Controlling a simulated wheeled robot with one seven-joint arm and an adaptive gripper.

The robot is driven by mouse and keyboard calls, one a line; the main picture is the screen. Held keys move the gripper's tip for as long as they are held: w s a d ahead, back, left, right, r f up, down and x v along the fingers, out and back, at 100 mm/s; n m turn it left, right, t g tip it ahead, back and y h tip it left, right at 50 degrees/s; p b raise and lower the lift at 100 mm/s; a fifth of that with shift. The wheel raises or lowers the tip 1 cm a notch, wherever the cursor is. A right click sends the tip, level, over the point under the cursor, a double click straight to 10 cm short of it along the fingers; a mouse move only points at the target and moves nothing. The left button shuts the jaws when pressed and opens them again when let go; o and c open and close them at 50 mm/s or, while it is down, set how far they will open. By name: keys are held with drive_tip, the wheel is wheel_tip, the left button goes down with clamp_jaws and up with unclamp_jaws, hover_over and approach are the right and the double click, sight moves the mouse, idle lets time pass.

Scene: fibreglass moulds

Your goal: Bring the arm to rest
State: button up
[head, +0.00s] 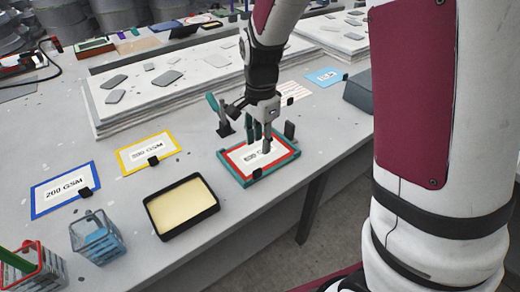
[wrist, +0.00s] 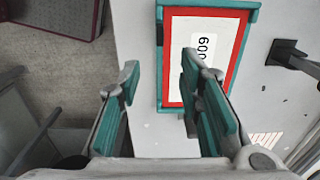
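My gripper (head: 259,138) hangs at the end of my arm, low over the red-bordered card (head: 285,152) in the head view. The card lies in a teal frame (head: 237,178). In the wrist view the two teal-padded fingers of my gripper (wrist: 160,78) stand apart with nothing held between them. The red-bordered card (wrist: 208,25), marked 600, lies beyond the fingertips there. One finger covers part of the card. The head view does not show how high the fingertips are above it.
A yellow-bordered card (head: 132,161), a blue-bordered card (head: 62,203), a black tray (head: 168,228) and a wire basket (head: 102,250) lie to the left on the table (head: 200,145). A dark stand (head: 224,128) is close beside my gripper. White slabs (head: 150,108) lie behind.

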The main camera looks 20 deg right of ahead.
drive_tip(key=shift+r, duration=0.3)
drive_tip(key=s+d+r+n+t, duration=0.1)
drive_tip(key=s+r+n+t, duration=0.1)
drive_tip(key=s+r+n, duration=0.7)
drive_tip(key=s+d+r+n+t, duration=0.1)
drive_tip(key=s+r+n, duration=0.4)
drive_tip(key=s, duration=0.9)
wheel_tip(320, 180, up, 2)
drive_tip(key=shift+d+r+t, duration=0.15)
drive_tip(key=shift+d+t, duration=0.25)
drive_tip(key=shift+t, duration=0.1)
